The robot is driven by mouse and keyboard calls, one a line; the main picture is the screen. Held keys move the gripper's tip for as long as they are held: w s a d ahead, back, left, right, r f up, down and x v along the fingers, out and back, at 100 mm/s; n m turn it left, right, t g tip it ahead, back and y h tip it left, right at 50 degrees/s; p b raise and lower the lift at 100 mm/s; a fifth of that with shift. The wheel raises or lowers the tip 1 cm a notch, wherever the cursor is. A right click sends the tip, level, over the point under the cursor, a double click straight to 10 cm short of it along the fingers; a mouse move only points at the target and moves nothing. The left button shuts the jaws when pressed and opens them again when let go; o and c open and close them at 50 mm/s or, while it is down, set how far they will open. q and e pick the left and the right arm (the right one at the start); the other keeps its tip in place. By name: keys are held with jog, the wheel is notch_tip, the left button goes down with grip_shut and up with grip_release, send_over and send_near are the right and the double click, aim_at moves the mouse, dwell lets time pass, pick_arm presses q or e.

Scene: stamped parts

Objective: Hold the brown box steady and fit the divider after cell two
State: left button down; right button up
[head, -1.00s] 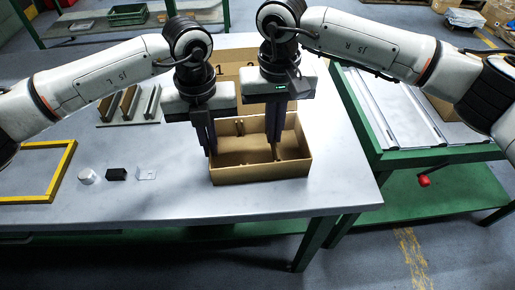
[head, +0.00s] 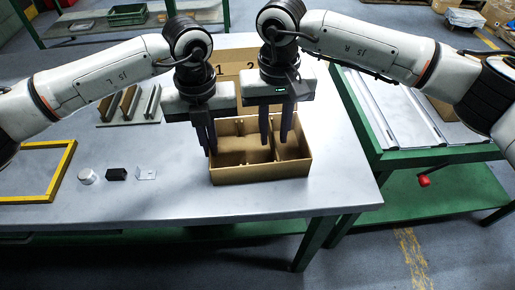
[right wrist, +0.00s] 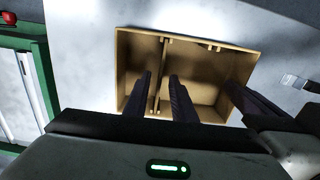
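The open brown box (head: 262,172) stands on the table near its front edge. A thin brown divider (right wrist: 157,88) stands upright across the box in the right wrist view, in line with the rib pair towards the box's right side in the head view. My right gripper (head: 274,140) is open over the box, with one finger on each side of the divider and a gap to it. My left gripper (head: 211,150) is at the box's left wall, fingers close together and seemingly closed on that wall. The divider's lower edge is hard to see.
A board marked 1 and 2 (head: 229,84) stands behind the box. A rack (head: 128,121) with several strips lies at the back left. A yellow frame (head: 66,172), a white cylinder (head: 86,177), a black block (head: 116,174) and a metal bracket (head: 146,174) lie left. The front table strip is clear.

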notch_tip(320, 180, up, 12)
dwell(0.7)
pick_arm(q)
jog(key=c, duration=1.9)
grip_release()
jog(key=shift+r, duration=0.15)
notch_tip(320, 180, up, 12)
jog(key=shift+f, duration=0.1)
